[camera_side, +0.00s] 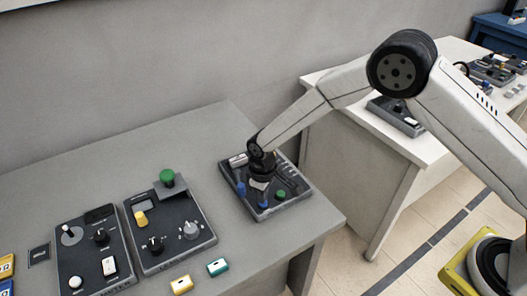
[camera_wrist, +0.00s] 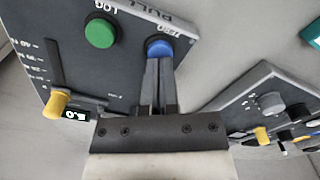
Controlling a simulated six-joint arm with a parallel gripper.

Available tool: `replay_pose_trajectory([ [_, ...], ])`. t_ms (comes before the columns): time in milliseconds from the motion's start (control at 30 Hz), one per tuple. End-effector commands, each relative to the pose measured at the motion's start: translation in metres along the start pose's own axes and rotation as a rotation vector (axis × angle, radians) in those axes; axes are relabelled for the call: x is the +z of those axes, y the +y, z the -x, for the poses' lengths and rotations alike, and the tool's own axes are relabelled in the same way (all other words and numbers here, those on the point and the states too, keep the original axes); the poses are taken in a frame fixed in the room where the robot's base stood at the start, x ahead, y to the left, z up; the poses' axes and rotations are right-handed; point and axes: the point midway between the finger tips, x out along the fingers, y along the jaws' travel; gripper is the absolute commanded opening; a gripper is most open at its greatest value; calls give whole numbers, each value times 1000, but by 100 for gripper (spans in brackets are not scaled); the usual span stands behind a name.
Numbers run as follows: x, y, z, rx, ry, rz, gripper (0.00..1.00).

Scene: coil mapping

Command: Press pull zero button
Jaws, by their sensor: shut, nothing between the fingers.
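The pull panel is a dark box (camera_side: 292,205) at the right end of the grey bench in the side view. In the wrist view its face (camera_wrist: 80,70) carries a blue button (camera_wrist: 159,47) marked ZERO and a green button (camera_wrist: 100,33) marked LOG. My gripper (camera_wrist: 158,62) is shut and empty, its fingertips right at the near edge of the blue button. I cannot tell whether they touch it. In the side view my gripper (camera_side: 261,184) points down over the panel, with a blue part just below it.
A yellow slider knob (camera_wrist: 57,103) stands on the panel at left in the wrist view. Two other control boxes (camera_side: 92,250) (camera_side: 175,235) lie left on the bench in the side view. A yellow block (camera_side: 181,284) and a teal block (camera_side: 218,267) lie near the front edge.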

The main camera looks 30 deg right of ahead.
Motion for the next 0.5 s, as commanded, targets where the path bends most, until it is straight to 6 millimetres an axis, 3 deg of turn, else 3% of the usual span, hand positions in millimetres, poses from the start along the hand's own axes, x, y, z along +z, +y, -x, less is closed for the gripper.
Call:
replay_pose_trajectory([
  [500, 0, 0, -11, 0, 0, 0, 0],
])
